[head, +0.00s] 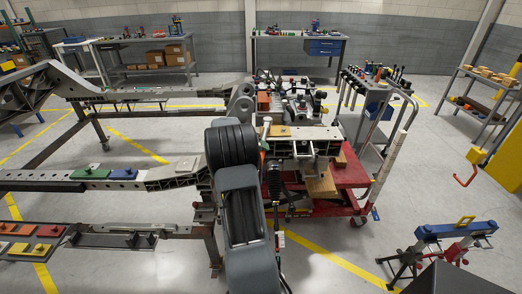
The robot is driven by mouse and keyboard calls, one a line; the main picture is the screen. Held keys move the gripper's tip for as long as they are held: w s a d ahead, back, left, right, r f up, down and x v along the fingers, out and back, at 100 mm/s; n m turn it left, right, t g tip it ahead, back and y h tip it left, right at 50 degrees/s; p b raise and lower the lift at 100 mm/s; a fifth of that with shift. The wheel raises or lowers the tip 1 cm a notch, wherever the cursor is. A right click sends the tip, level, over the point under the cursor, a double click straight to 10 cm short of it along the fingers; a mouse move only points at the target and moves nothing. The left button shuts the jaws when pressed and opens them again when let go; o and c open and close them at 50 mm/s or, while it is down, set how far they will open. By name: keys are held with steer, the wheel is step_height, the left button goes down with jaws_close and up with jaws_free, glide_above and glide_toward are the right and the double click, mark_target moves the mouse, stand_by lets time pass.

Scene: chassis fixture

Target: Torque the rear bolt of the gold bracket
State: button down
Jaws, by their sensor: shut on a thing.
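A gold-tan flat plate (278,131), which may be the gold bracket, lies on top of the metal chassis assembly (300,147) just right of my arm. Its bolts are too small to make out. My grey and black arm rises from the bottom centre and covers part of the chassis.
A green plate (91,174) and a blue plate (127,174) lie on the left rail. A red cart (345,178) stands under the chassis at right. A tool cart (372,92) is behind it. A blue-topped stand (455,229) is at lower right. Floor between is clear.

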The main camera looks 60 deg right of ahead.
steer(key=shift+w+a, duration=0.1)
steer(key=shift+w+a, duration=0.1)
steer(key=shift+w, duration=0.1)
steer(key=shift+r+p, duration=0.45)
steer(key=shift+r, duration=0.8)
steer(key=shift+r+p, duration=1.05)
steer(key=shift+r, duration=1.3)
